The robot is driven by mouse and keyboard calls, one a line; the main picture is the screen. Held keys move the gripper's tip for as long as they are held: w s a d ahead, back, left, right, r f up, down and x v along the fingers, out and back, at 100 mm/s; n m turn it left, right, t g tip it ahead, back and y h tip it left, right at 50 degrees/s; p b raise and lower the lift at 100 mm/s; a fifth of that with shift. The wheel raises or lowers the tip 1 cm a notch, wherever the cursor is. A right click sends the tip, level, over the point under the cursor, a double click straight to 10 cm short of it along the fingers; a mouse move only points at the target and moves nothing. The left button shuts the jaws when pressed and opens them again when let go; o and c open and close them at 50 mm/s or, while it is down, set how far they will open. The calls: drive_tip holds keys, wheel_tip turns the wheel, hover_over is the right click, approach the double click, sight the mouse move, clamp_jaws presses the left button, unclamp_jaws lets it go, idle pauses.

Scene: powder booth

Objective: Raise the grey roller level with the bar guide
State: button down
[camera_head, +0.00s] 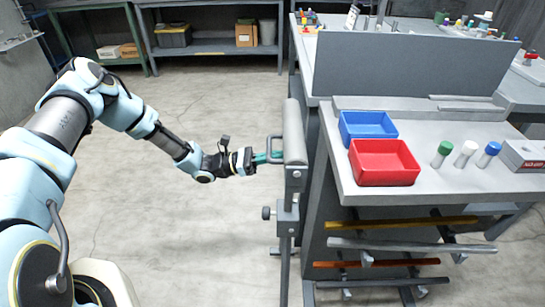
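The grey roller (294,133) tops an upright stand at the near left end of the workbench, its top near the height of the benchtop. A small looped handle (274,137) sticks out on its left side. Below are a clamp block (288,218) with a dark knob (267,213) and the stand's post (285,258). My gripper (270,157) reaches in from the left with its teal fingers at the handle. The picture is too small to tell whether they are closed on it. I cannot tell for sure which part is the bar guide; a long grey ledge (410,107) runs along the back of the benchtop.
The workbench (450,190) carries a blue bin (367,125), a red bin (384,162), several capped bottles and a grey box (524,156). Coloured bars (400,225) lie on a rack below it. Shelves (210,45) stand at the back. The floor (190,240) left of the stand is clear.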

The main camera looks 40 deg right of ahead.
drive_tip(key=shift+r, duration=0.6)
